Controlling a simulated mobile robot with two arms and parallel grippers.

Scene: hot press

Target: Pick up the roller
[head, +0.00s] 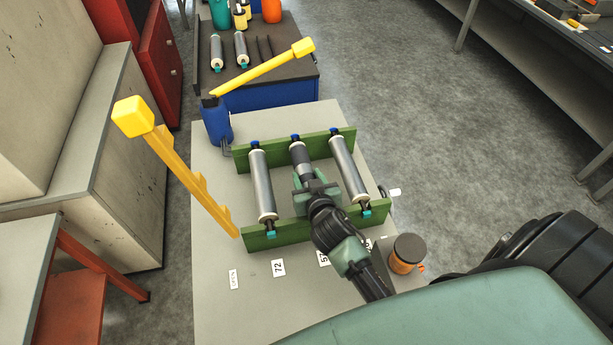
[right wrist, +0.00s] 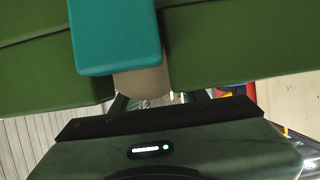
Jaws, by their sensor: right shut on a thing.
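A green rack (head: 265,238) on the light table holds three rollers side by side. The left roller (head: 262,185) and the right roller (head: 349,174) are grey with pale ends. In the right wrist view, a teal end piece (right wrist: 117,35) and a tan part (right wrist: 141,82) show close up, with the green rack behind. Whether the roller is clear of the rack is hard to tell. My left gripper is not in view.
A tall yellow lever (head: 185,175) stands left of the rack, and another yellow lever (head: 262,73) rises behind it from a blue jack (head: 216,122). An orange jar with a dark lid (head: 405,251) stands near my right arm. More rollers (head: 217,52) lie on a dark bench behind.

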